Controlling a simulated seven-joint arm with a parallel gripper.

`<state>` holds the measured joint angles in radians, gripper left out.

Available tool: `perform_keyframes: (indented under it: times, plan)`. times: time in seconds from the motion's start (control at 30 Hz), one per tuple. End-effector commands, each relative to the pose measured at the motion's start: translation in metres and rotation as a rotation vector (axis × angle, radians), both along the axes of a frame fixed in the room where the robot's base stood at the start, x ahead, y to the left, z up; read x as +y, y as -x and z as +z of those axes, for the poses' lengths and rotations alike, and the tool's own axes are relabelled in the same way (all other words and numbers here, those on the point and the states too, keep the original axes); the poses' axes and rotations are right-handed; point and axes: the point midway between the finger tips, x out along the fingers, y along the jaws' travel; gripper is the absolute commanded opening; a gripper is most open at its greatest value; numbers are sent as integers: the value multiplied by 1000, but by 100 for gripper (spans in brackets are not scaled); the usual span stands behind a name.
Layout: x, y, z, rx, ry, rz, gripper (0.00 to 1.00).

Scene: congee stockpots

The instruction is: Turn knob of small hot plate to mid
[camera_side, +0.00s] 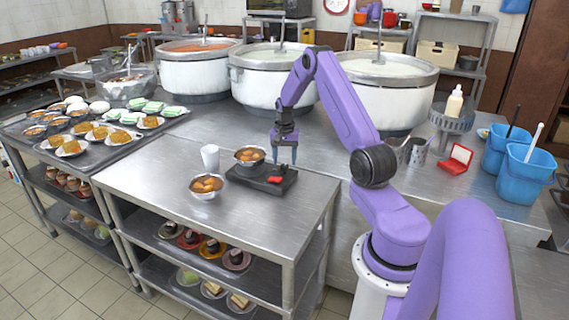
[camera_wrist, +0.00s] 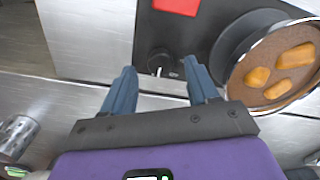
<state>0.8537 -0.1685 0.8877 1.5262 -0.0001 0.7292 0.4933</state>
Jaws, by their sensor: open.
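The small black hot plate (camera_side: 243,177) lies on the steel bench; it also shows in the wrist view (camera_wrist: 195,28). Its dark round knob (camera_wrist: 159,60) has a white mark that points toward the near edge of the plate in the wrist view. I cannot make the knob out clearly in the side view. My gripper (camera_side: 284,161) is open and empty above the knob end of the hot plate. In the wrist view its two blue fingers (camera_wrist: 160,68) stand apart, one on each side of the knob, with no contact visible.
A metal bowl of brown food (camera_side: 249,155) sits on the hot plate, close beside my right finger in the wrist view (camera_wrist: 280,70). A red flat object (camera_side: 275,180) lies on the plate. Another bowl (camera_side: 206,186) and a white cup (camera_side: 210,158) stand left. Large stockpots (camera_side: 268,90) stand behind.

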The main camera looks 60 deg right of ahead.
Motion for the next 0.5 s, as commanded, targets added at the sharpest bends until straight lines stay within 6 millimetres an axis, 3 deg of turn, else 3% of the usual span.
perform_keyframes:
  times: [0.2,0.5]
  plan:
    - [0,-1,-19,-1,1,0,59]
    - [0,-1,-22,-2,1,0,59]
